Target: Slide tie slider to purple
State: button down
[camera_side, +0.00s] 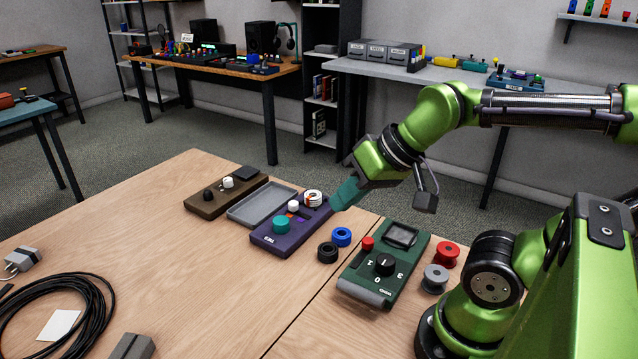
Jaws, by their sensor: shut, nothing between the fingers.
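A dark purple control box (270,239) sits on the wooden table near the middle of the picture. It carries a large teal knob (281,224), a smaller white knob (293,206) and small coloured marks (299,219) between and beside them. The marks are too small to tell which one a slider stands at, and I cannot make out the tie slider clearly. My gripper (341,200) has teal fingers, shut and empty, pointing down and left at the box's right end. I cannot tell whether they touch the box.
A white and orange spool (313,198) stands at the box's far end. A grey tray (262,204) and a brown box (218,196) are to the left. Blue (341,237) and black (327,252) spools and a green device (405,267) are to the right.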

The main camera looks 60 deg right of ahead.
jog(key=c, duration=1.7)
grip_release()
jog(key=shift+o, duration=1.1)
jog(key=shift+f, duration=0.3)
jog(key=o, duration=0.5)
jog(key=w, duration=0.1)
jog(key=w+d+f+g, duration=0.1)
jog(key=w, duration=0.1)
jog(key=shift+d+f+m, duration=0.15)
jog(key=shift+m, duration=0.15)
jog(key=shift+o, duration=0.7)
jog(key=w+d+f+g+h, duration=0.1)
jog(key=w+d, duration=0.2)
jog(key=w, duration=0.2)
jog(key=shift+w+d+f+g, duration=0.15)
jog(key=shift+w+d+g, duration=0.1)
jog(key=shift+d+g, duration=0.1)
jog(key=h, duration=0.3)
send_near(294, 203)
jog(key=shift+m+g, duration=0.25)
jog(key=shift+m, duration=0.05)
jog(key=x, duration=0.8)
jog(key=shift+w+f, duration=0.25)
jog(key=shift+w, duration=0.15)
jog(key=shift+c, duration=0.2)
